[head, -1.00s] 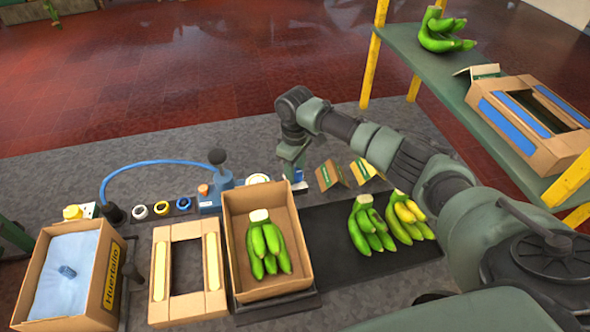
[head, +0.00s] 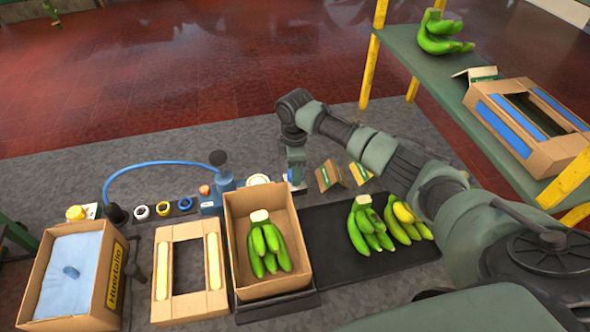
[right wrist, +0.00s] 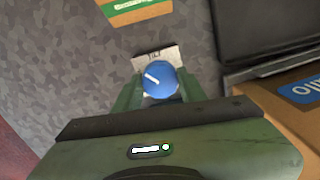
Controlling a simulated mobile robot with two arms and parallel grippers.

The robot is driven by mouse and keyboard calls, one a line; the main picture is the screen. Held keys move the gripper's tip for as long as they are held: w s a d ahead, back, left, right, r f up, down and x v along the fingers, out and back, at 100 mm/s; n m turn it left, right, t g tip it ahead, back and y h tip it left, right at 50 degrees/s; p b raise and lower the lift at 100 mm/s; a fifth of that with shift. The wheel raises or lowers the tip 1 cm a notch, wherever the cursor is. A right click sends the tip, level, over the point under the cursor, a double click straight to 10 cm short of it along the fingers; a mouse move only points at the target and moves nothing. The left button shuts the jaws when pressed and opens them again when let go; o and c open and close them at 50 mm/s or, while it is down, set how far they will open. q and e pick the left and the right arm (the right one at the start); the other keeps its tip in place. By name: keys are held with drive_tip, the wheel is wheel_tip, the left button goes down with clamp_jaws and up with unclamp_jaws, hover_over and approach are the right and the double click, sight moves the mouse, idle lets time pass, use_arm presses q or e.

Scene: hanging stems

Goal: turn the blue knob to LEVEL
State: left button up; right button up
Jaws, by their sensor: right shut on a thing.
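The blue knob (right wrist: 161,80) shows in the right wrist view, with a short white line on its face pointing to the upper left. It sits on a pale plate (right wrist: 153,53) with small dark lettering that I cannot read. My right gripper (right wrist: 158,92) has a finger on each side of the knob and is shut on it. In the head view my right gripper (head: 296,178) reaches down behind the cardboard box; the knob is mostly hidden there. My left gripper is not in view.
An open box (head: 236,268) with green bananas stands close in front of my right gripper. Small folded cards (head: 328,176) stand to its right. A blue pump-like device (head: 224,184) with a hose is to its left. More bananas (head: 368,230) lie on a black mat.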

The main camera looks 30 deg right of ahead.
drive_tip(key=n, duration=0.5)
drive_tip(key=shift+n, duration=0.3)
drive_tip(key=shift+n+b, duration=0.3)
drive_tip(key=shift+n, duration=2)
drive_tip(key=o, duration=1.4)
drive_tip(key=shift+c, duration=0.2)
drive_tip(key=shift+a, duration=0.1)
drive_tip(key=shift+r, duration=0.1)
wheel_tip(320, 180, up, 7)
drive_tip(key=shift+b, duration=1)
drive_tip(key=shift+r, duration=0.4)
